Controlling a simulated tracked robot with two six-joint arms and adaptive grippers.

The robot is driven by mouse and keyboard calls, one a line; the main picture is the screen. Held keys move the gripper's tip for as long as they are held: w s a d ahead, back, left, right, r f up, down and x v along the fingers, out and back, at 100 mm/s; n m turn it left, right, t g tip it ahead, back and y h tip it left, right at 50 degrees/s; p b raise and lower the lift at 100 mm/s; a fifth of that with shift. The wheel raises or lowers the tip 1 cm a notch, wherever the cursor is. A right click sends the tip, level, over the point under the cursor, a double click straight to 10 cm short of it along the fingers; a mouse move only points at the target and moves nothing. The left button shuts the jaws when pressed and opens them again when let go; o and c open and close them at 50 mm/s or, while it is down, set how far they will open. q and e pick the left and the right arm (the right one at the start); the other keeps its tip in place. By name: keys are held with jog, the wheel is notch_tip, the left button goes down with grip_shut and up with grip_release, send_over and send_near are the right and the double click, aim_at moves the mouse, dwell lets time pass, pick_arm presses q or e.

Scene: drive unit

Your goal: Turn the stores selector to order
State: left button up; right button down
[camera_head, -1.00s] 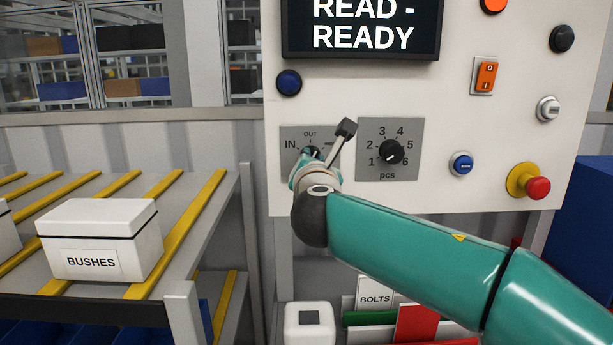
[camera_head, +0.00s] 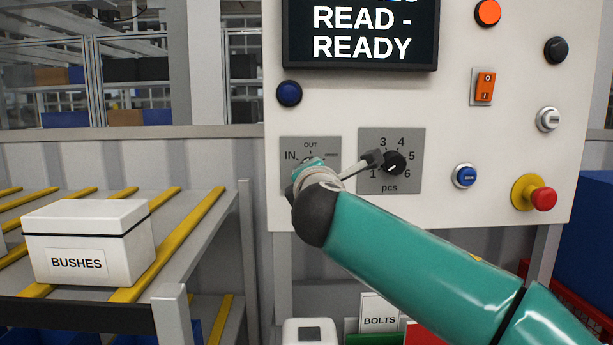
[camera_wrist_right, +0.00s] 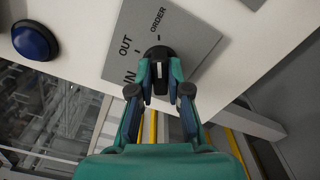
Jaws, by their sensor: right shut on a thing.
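The stores selector is a black knob (camera_wrist_right: 158,54) on a grey plate (camera_head: 292,145). The plate also shows in the right wrist view (camera_wrist_right: 192,40), with the labels IN, OUT and ORDER around the knob. My right gripper (camera_wrist_right: 160,80) is shut on the knob, with one finger on each side of it. In the head view my right gripper (camera_head: 312,166) covers most of the knob. Which label the knob points at is hard to tell. My left gripper is not in view.
A second dial (camera_head: 397,162), marked pcs, sits just right of the selector, close to my wrist. A red stop button (camera_head: 543,198), an orange switch (camera_head: 485,86) and blue buttons share the panel. A white BUSHES box (camera_head: 88,240) stands on the shelf at left.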

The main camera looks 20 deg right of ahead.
jog(key=shift+f, duration=0.1)
jog(key=c, duration=1.1)
grip_release()
jog(key=v, duration=1.2)
